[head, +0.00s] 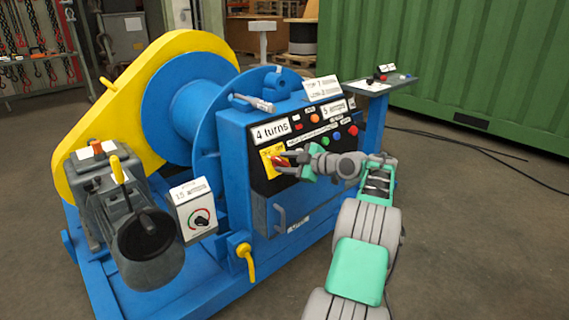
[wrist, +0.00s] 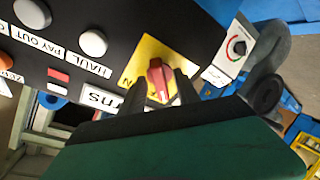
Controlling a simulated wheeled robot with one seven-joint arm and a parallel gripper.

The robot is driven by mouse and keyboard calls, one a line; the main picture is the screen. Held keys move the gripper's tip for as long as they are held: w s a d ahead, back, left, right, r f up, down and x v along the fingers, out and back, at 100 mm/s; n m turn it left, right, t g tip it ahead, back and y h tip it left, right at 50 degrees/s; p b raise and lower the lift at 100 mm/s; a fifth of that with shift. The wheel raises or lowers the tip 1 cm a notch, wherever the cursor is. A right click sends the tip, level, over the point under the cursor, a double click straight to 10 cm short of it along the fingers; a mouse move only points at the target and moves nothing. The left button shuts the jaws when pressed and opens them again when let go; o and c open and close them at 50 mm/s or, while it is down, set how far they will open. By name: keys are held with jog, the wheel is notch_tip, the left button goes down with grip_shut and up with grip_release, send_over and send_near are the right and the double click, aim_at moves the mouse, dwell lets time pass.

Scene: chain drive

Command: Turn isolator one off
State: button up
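A red rotary handle (wrist: 158,78) sits on a yellow plate (wrist: 150,50) on the black control panel; I take it to be the isolator, but no number on it is readable. In the head view the yellow plate (head: 267,164) is at the panel's lower left, with the handle (head: 282,160) partly hidden. My gripper (head: 291,164) is at the handle. In the wrist view my gripper (wrist: 160,90) has one dark finger on each side of the handle, with narrow gaps showing. The handle's lower end and the plate's lettering are partly hidden.
Push buttons (wrist: 92,42) with labels lie beside the plate. A white box with a round dial (head: 201,218) and a yellow lever (head: 246,262) stand left of and below the panel. A small side table (head: 375,87) stands behind.

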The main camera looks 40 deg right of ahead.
jog(key=p+v, duration=0.1)
jog(key=v, duration=0.6)
jog(key=shift+s+p, duration=0.35)
jog(key=shift+p, duration=0.05)
jog(key=shift+r, duration=0.15)
